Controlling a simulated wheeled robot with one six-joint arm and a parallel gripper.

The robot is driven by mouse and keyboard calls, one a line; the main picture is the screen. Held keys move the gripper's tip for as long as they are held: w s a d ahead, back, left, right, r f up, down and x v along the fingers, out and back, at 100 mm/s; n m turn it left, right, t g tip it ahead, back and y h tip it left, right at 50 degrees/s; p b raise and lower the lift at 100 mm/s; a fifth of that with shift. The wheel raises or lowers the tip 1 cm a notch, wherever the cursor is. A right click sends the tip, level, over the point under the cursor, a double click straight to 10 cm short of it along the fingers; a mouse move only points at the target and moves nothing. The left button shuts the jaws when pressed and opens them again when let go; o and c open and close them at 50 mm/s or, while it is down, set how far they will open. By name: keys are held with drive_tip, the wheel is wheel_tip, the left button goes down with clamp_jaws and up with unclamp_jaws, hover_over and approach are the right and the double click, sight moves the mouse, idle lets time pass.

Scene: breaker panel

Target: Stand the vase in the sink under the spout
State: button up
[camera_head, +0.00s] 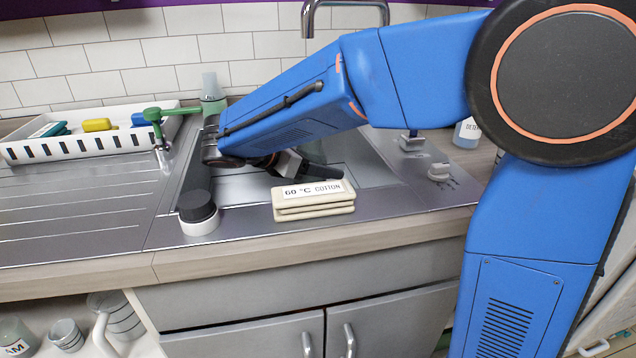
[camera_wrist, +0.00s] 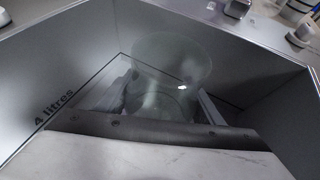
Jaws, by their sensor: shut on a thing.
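A clear, see-through glass vase (camera_wrist: 168,62) is between the two fingers of my gripper (camera_wrist: 165,108) in the wrist view. My gripper is shut on it, inside the grey sink (camera_wrist: 275,75). The vase looks upright; I cannot tell whether its base touches the sink floor. In the head view my gripper (camera_head: 305,168) reaches down into the sink (camera_head: 235,187), and only a faint part of the vase (camera_head: 313,150) shows behind it. The curved metal spout (camera_head: 345,3) rises behind my arm; its lower part is hidden.
Folded cloths labelled "60 °C COTTON" (camera_head: 314,200) lie on the sink's front rim. A black-topped white jar (camera_head: 198,213) stands left of them. A white slotted tray (camera_head: 85,145) sits at the back left. A grey knob (camera_head: 439,172) is on the right. The ridged drainboard (camera_head: 75,210) is clear.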

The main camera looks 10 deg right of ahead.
drive_tip(key=shift+f, duration=2)
drive_tip(key=o, duration=1.5)
drive_tip(key=shift+f, duration=0.1)
drive_tip(key=shift+c, duration=0.2)
drive_tip(key=v, duration=1.2)
